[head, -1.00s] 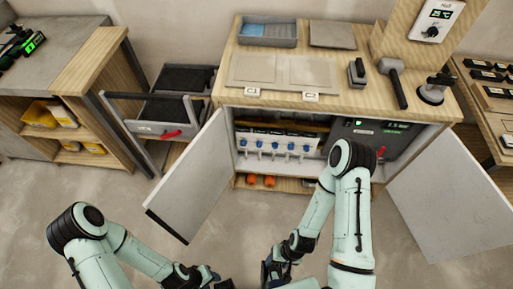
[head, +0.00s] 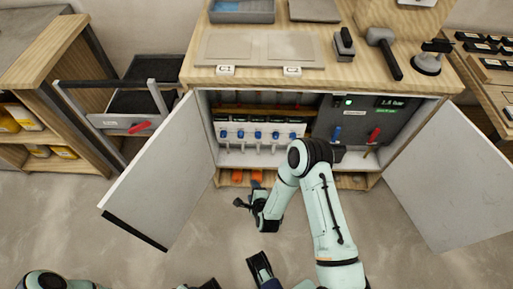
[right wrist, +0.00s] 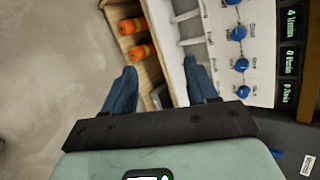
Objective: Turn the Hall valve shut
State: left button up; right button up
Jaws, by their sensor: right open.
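A row of several blue valve knobs (head: 257,135) sits on a white manifold inside the open cabinet. Their labels are too small to read, so I cannot tell which one is Hall. The knobs also show at the right of the right wrist view (right wrist: 241,64). My right gripper (head: 246,194) is open and empty, just in front of the cabinet's lower edge, below the left end of the row and apart from the knobs. Its two fingers (right wrist: 158,88) straddle the cabinet's floor edge in the wrist view. Dark parts at the bottom of the head view may be my left gripper; its jaws are unclear.
Two open cabinet doors (head: 160,175) (head: 445,185) flank the opening. Orange cylinders (head: 237,176) lie on the low shelf.

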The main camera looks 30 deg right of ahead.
jog(key=w+d+f+m+t+h+b, duration=0.1)
jog(key=w+d+m+t+h+b, duration=0.3)
jog(key=m, duration=0.3)
pick_arm(q)
notch_tip(320, 180, down, 12)
jog(key=w+a+b, duration=0.2)
jog(key=b, duration=0.3)
pick_arm(e)
jog(key=m+t+h+b, duration=0.1)
jog(key=m+h+b, duration=0.2)
jog(key=m, duration=0.5)
send_near(258, 137)
jog(key=x, duration=0.7)
jog(key=shift+f, duration=0.1)
jog(key=shift+w+d, duration=0.3)
jog(key=shift+w, duration=0.15)
pick_arm(q)
jog(key=s+a+f+g, duration=0.1)
jog(key=s+f+g, duration=0.1)
jog(key=s+f, duration=0.2)
jog(key=s, duration=0.3)
jog(key=shift+a+f, duration=0.15)
jog(key=shift+f, duration=0.1)
jog(key=shift+s, duration=0.1)
pick_arm(e)
jog(key=c, duration=1.1)
